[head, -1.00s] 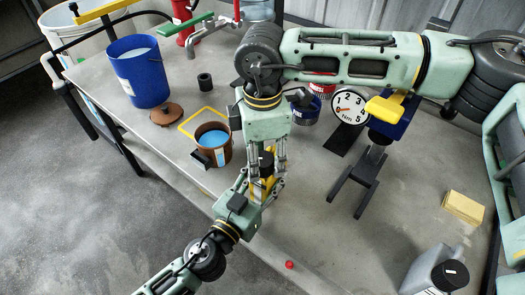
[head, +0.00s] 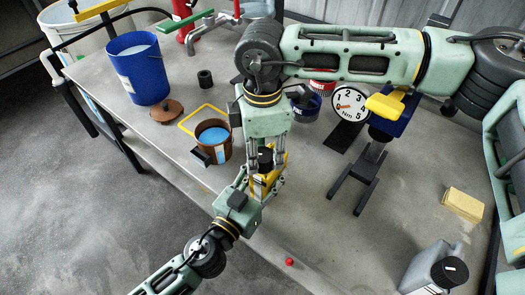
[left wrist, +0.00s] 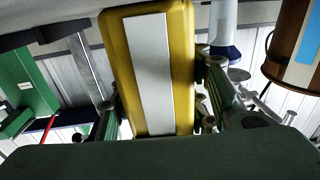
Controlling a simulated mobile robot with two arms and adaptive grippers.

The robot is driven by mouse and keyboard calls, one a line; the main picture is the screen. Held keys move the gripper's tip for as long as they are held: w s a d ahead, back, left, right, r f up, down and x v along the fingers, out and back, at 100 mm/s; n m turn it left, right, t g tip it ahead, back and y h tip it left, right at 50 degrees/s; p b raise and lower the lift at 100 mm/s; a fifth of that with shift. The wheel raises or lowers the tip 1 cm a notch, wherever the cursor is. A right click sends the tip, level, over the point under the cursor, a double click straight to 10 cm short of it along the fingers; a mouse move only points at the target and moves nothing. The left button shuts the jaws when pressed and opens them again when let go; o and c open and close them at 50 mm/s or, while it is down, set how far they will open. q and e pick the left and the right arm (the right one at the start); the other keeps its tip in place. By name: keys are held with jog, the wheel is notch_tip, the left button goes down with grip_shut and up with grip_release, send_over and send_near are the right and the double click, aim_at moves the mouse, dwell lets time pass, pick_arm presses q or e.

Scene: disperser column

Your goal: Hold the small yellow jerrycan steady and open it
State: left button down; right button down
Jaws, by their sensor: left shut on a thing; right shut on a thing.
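The small yellow jerrycan (head: 259,189) is near the front edge of the table, between my two grippers, and is partly hidden by them. Its black cap (head: 265,158) is on top, under my right gripper. My right gripper (head: 266,156) comes down from above and is shut on the cap. My left gripper (head: 256,187) comes in from the front left and is shut on the can's body. The left wrist view shows the can's yellow side with a pale label strip (left wrist: 152,75) between the green fingers. Whether the cap is loose cannot be seen.
A brown pot of blue liquid (head: 213,139) stands left of the can. A blue bucket (head: 140,70), a brown lid (head: 166,111), a dial gauge (head: 351,104), a yellow block (head: 463,204) and a grey jug (head: 428,267) surround it. A red ball (head: 290,262) lies near the front edge.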

aim_at(262, 153)
jog(key=shift+r, duration=0.15)
jog(key=shift+r, duration=1)
jog(key=shift+r, duration=2)
pick_arm(q)
jog(key=c, duration=0.9)
grip_release()
jog(key=v, duration=1.2)
